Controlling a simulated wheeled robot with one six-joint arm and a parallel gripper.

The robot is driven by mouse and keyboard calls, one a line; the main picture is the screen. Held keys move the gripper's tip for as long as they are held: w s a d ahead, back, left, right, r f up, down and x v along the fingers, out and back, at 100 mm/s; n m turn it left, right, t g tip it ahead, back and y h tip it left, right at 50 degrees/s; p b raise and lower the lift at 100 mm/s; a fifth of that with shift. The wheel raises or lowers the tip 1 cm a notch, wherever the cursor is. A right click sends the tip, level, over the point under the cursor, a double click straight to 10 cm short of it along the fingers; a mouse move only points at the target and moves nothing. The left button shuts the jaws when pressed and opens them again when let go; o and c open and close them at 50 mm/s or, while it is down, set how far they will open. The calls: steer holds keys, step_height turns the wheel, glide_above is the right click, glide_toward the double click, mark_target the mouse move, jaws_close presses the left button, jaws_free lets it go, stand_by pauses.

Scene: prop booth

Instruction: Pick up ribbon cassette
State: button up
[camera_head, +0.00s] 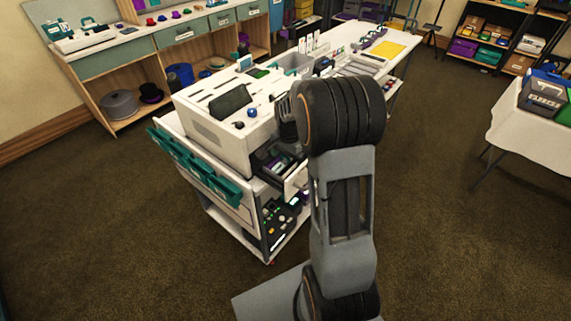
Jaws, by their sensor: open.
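I cannot make out for certain which thing is the ribbon cassette. A dark, flat-sided block (231,99) lies on top of the white machine (206,134) on the cart, left of my arm. An open drawer or tray (297,181) at the machine's right side holds small dark and purple items (273,161), too small to identify. My arm rises in front of the cart and covers part of its right side.
Teal bins (192,165) hang on the cart's left side. A long white table with a yellow sheet (387,50) runs behind. A wooden counter (110,75) with hats on its shelf stands at the left, a cloth-covered table (515,125) at the right. Brown carpet is clear around the cart.

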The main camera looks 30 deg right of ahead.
mark_target(288, 170)
steer(key=c, duration=0.7)
steer(key=shift+r, duration=0.15)
steer(key=shift+r+p, duration=0.65)
steer(key=shift+r, duration=0.05)
step_height(288, 170, up, 2)
steer(key=shift+s+r+p, duration=0.1)
steer(key=shift+r+p, duration=0.15)
steer(key=shift+p, duration=0.7)
steer(key=s+r+p, duration=0.1)
steer(key=s+a+r+p, duration=0.1)
steer(key=r, duration=0.1)
steer(key=s+a+r+p, duration=0.1)
steer(key=s+r, duration=0.1)
steer(key=shift+a, duration=0.1)
steer(key=s+a+r+p, duration=0.1)
steer(key=s, duration=0.1)
steer(key=s+a+r+p, duration=0.1)
steer(key=s, duration=0.1)
steer(key=s+a+r+p, duration=0.1)
steer(key=s, duration=0.2)
steer(key=shift+a+r, duration=0.25)
steer(key=shift+a, duration=0.15)
steer(key=shift+s+a+r, duration=0.2)
steer(key=shift+s+a, duration=0.1)
steer(key=shift+s, duration=0.3)
